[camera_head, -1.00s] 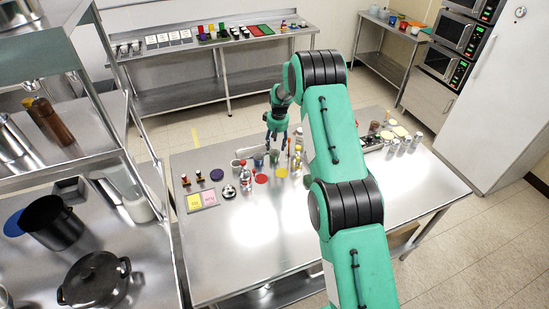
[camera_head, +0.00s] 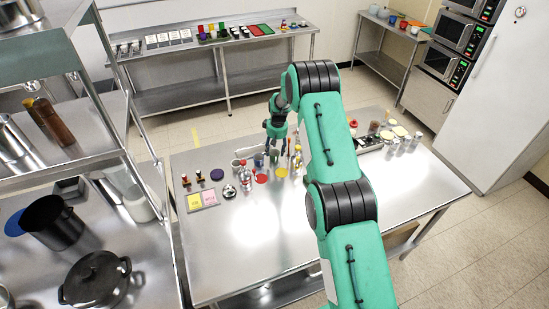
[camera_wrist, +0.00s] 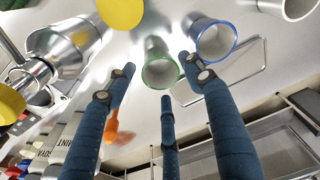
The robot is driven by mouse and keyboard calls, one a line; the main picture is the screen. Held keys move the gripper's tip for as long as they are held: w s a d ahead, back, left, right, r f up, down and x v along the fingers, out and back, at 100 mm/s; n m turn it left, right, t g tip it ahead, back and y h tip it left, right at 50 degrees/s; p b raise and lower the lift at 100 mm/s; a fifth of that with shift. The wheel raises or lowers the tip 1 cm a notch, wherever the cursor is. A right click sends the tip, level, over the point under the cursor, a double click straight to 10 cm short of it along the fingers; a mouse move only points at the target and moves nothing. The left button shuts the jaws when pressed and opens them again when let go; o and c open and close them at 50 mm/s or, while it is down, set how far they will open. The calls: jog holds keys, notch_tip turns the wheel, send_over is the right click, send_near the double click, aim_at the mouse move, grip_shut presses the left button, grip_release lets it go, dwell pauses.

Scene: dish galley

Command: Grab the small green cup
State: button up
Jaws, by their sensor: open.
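The small green cup (camera_wrist: 158,62) is a grey cup with a green rim, in the upper middle of the wrist view. In the head view the green cup (camera_head: 274,157) is small, just below my gripper (camera_head: 276,143). My gripper (camera_wrist: 161,84) is open, with its blue fingers spread around the near end of the cup. No finger is clearly closed on it. A blue-rimmed cup (camera_wrist: 214,38) stands close on the right, near the right finger.
A yellow disc (camera_wrist: 121,12) and a metal bottle-like item (camera_wrist: 68,48) lie to the left in the wrist view. A wire frame (camera_wrist: 252,62) is on the right. Several bottles and jars crowd the steel table (camera_head: 250,265); its front is clear.

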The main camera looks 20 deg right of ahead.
aim_at(274, 154)
jog(key=shift+w+f+p, duration=0.2)
jog(key=shift+f, duration=1)
jog(key=shift+w+f+p, duration=0.2)
jog(key=shift+f, duration=0.95)
jog(key=c, duration=1)
